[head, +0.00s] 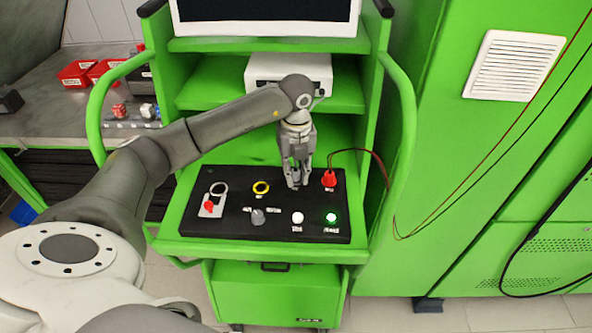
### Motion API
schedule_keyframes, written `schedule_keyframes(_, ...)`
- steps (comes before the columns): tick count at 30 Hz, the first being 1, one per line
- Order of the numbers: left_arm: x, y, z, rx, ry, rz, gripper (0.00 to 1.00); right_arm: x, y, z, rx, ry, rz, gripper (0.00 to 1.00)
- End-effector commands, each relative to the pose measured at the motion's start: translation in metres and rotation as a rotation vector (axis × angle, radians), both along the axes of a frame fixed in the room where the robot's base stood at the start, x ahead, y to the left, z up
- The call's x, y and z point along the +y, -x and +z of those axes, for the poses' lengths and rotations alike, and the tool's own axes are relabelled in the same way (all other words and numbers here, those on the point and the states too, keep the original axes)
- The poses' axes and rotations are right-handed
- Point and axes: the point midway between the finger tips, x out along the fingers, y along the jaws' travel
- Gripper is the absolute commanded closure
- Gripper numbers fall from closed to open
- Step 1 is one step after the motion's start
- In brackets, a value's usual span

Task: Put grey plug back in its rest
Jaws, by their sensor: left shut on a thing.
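My left gripper (293,183) points straight down over the black control panel (280,234), at its back, right of centre. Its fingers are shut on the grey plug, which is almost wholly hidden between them. The fingertips are at or just above the panel surface; I cannot tell if the plug touches it. The plug's rest cannot be made out and may be behind the fingers. A red plug (329,179) stands in the panel just right of the gripper, with a red cable (372,153) leading off right. My right gripper is not in view.
A white box (262,68) sits on the shelf behind. Green handrails (405,130) flank the cart.

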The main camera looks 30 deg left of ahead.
Motion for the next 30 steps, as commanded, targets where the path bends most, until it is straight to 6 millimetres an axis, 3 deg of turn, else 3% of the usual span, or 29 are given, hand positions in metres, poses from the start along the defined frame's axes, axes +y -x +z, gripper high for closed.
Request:
schedule_keyframes(13, 0.0001, 0.0, -0.0054, 0.0, 0.0, 0.0, 0.99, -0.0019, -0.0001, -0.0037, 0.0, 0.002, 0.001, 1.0)
schedule_keyframes(14, 0.0001, 0.0, -0.0054, 0.0, 0.0, 0.0, 0.77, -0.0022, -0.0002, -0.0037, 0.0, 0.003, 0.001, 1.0)
schedule_keyframes(19, 0.0001, 0.0, -0.0053, 0.0, 0.0, 0.0, 0.55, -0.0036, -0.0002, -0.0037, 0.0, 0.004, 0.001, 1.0)
schedule_keyframes(26, 0.0001, 0.0, -0.0052, 0.0, 0.0, 0.0, 0.54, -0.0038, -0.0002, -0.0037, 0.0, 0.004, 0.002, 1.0)
schedule_keyframes(30, 0.0001, 0.0, -0.0053, 0.0, 0.0, 0.0, 0.38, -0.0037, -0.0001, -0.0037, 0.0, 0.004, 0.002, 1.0)
